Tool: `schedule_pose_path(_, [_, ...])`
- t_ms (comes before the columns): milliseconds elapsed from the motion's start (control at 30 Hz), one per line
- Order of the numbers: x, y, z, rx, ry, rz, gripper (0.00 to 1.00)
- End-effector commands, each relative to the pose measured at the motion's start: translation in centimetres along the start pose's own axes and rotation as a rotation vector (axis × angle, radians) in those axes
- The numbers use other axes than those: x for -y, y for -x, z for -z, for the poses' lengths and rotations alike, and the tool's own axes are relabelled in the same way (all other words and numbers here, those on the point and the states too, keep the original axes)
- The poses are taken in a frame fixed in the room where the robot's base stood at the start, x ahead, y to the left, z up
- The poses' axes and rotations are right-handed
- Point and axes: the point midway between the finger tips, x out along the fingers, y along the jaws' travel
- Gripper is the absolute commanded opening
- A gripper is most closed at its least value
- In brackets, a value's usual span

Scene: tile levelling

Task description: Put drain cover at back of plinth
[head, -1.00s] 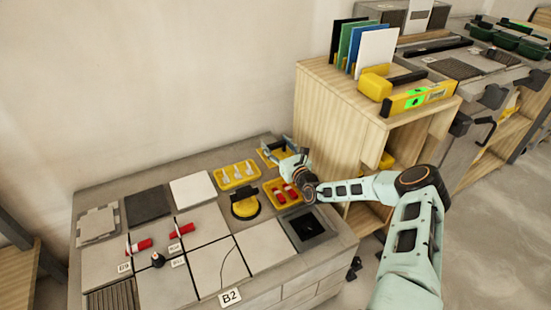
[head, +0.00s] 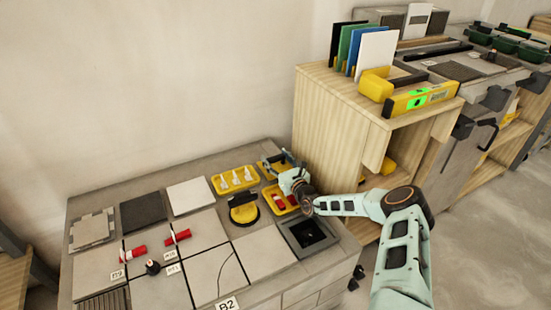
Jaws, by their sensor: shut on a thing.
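The plinth (head: 265,293) is the grey bench with tiles on top. My gripper (head: 277,163) is over its back right corner, at a yellow tray (head: 263,169). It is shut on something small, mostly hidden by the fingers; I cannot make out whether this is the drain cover. A dark square drain opening (head: 308,234) in a grey frame is at the plinth's right end, in front of my gripper. A slotted grate (head: 103,301) shows at the front left, cut off by the picture's edge.
Beside my gripper are a yellow tray of white pieces (head: 236,179), a tray with red pieces (head: 279,200) and a yellow suction cup (head: 243,213). Red-handled tools (head: 133,253) lie on the tiles. A wooden shelf unit (head: 327,125) stands close at the right.

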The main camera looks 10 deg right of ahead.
Motion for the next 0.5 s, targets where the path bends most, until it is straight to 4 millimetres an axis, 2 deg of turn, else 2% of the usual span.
schedule_pose_path(333, [0.01,-0.01,0.82,0.001,0.000,0.000,0.31])
schedule_pose_path(367, [0.00,0.01,0.88,-0.001,0.000,0.000,0.58])
schedule_pose_path(500, [-0.02,0.03,0.93,-0.002,0.000,0.000,0.73])
